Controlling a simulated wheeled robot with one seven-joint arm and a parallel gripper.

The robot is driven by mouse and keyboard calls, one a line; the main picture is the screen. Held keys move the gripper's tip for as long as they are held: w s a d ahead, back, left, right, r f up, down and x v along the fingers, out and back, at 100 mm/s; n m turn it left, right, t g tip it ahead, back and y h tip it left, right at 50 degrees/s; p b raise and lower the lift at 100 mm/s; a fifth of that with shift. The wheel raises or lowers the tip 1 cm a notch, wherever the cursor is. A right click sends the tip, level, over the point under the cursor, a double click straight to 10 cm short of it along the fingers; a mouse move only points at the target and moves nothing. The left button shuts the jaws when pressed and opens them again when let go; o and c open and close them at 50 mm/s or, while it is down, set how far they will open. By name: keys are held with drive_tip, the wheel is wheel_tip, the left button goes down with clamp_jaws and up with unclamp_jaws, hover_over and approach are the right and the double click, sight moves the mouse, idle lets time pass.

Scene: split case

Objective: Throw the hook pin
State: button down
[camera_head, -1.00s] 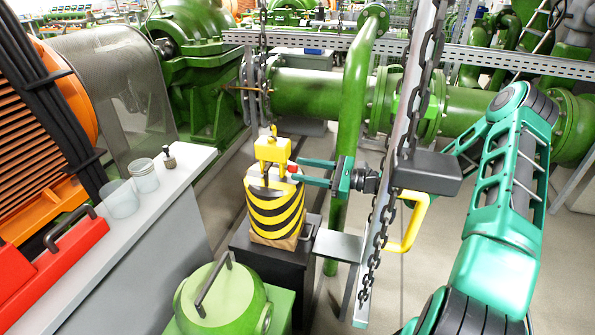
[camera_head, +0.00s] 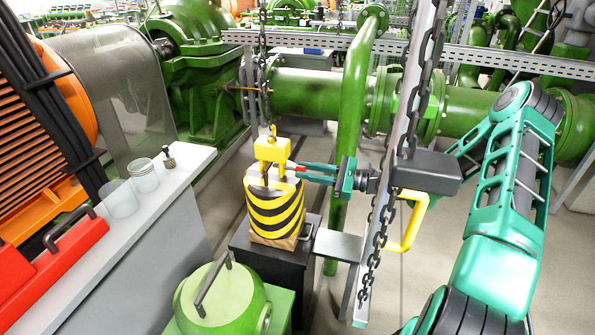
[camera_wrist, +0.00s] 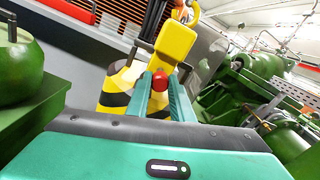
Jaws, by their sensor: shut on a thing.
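The hook pin shows as a red knob (camera_head: 300,170) on the right side of the yellow hook block (camera_head: 270,150). In the wrist view the red knob (camera_wrist: 159,76) sits between my fingertips, in front of the yellow block (camera_wrist: 175,42). My teal gripper (camera_head: 304,173) reaches in from the right and is shut on the pin; it also shows in the wrist view (camera_wrist: 160,88). The yellow-and-black striped weight (camera_head: 274,212) stands upright under the hook block. The pin's shaft is hidden.
The weight stands on a dark pedestal (camera_head: 262,252). A hanging chain (camera_head: 398,160) and a yellow handle (camera_head: 411,225) are close to my wrist. A green domed vessel (camera_head: 222,300) stands in front. A grey counter (camera_head: 150,225) with jars is at left.

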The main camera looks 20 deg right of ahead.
drive_tip(key=shift+w+v, duration=0.2)
drive_tip(key=shift+v, duration=1.75)
drive_tip(key=shift+d, duration=0.1)
drive_tip(key=c, duration=1.7)
unclamp_jaws()
drive_tip(key=shift+o, duration=0.8)
drive_tip(key=shift+s, duration=0.1)
drive_tip(key=v, duration=1)
drive_tip(key=shift+d, duration=0.3)
drive_tip(key=shift+s+a, duration=0.1)
drive_tip(key=shift+a, duration=0.05)
approach(305, 170)
drive_tip(key=x, duration=0.5)
drive_tip(key=shift+w+a+f, duration=0.1)
drive_tip(key=shift+w+f, duration=0.1)
drive_tip(key=shift+w, duration=0.1)
